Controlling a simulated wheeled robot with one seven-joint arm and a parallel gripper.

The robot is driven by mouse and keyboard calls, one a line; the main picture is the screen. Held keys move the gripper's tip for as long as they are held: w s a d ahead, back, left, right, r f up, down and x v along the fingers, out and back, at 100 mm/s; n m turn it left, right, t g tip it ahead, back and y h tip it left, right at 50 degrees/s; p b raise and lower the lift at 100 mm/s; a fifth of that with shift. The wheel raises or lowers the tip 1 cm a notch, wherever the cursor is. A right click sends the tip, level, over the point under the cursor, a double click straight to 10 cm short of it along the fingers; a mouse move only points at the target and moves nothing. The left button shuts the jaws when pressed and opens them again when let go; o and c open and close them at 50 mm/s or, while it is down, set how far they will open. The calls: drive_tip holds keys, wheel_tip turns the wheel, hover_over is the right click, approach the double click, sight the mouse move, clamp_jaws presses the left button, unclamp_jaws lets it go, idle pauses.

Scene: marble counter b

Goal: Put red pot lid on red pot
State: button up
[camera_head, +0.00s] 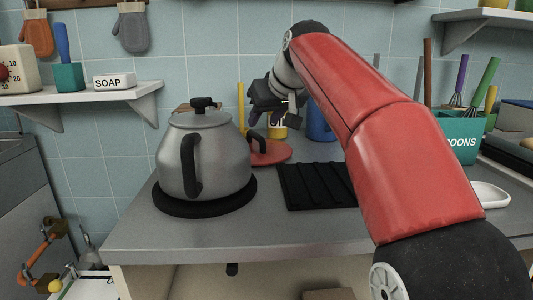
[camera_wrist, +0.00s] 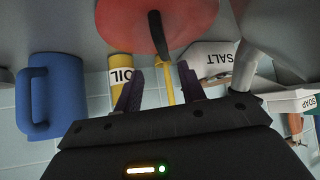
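The red lid (camera_head: 268,153) lies on the counter behind and right of the kettle, with its black handle upward. In the wrist view the red lid (camera_wrist: 120,22) is at the top, its black handle (camera_wrist: 158,32) pointing toward the gap between my fingers. My gripper (camera_head: 266,116) is above the lid, apart from it. In the wrist view my gripper (camera_wrist: 160,78) has its two fingers spread with nothing held between them. I see no red pot in either view. The kettle partly hides the lid's left side.
A grey kettle (camera_head: 215,155) stands on a round black burner (camera_head: 205,208). A black ribbed mat (camera_head: 318,185) lies right of the lid. A yellow oil container (camera_wrist: 121,72) and blue mug (camera_wrist: 60,97) stand behind. A teal utensil box (camera_head: 455,142) and white dish (camera_head: 490,194) are at right.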

sight(255, 133)
drive_tip(key=shift+x, duration=1.05)
drive_tip(key=f, duration=0.1)
drive_tip(key=w+a+f, duration=0.1)
drive_tip(key=f+b, duration=0.1)
drive_tip(key=shift+w+a+f, duration=0.25)
drive_tip(key=shift+w+f, duration=0.1)
drive_tip(key=shift+w, duration=0.05)
drive_tip(key=shift+w+a+f, duration=0.1)
drive_tip(key=shift+w+f, duration=0.15)
drive_tip(key=shift+w, duration=0.05)
clamp_jaws()
